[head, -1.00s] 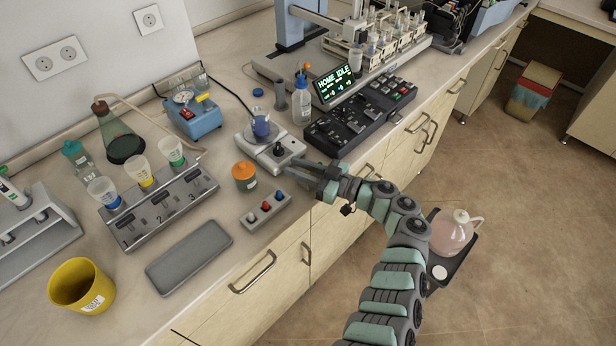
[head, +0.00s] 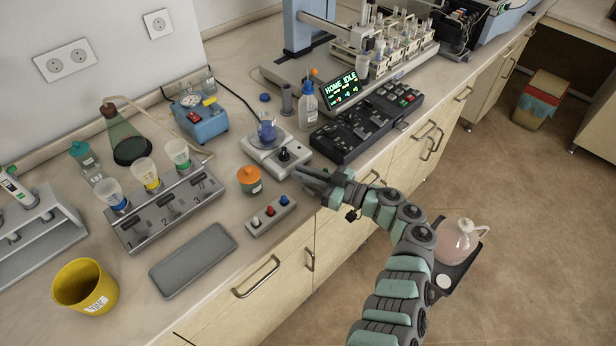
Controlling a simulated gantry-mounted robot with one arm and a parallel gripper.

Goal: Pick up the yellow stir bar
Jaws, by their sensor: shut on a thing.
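My gripper (head: 304,178) is in the head view, at the front edge of the bench, just right of a small grey block (head: 262,228). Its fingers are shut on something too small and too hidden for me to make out. I cannot pick out a yellow stir bar anywhere in the view. The block carries small white, red and blue pieces in a row. The fingertips point left and show just in front of the stirrer plate (head: 262,150), whose black knob is close behind them. I cannot tell how high they are above the bench.
A beaker (head: 267,130) with blue contents stands on the stirrer. An orange-lidded jar (head: 250,181) stands left of the fingers. A black control panel (head: 362,130) lies to the right. A grey tray (head: 193,261) and a yellow bucket (head: 72,298) are at front left.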

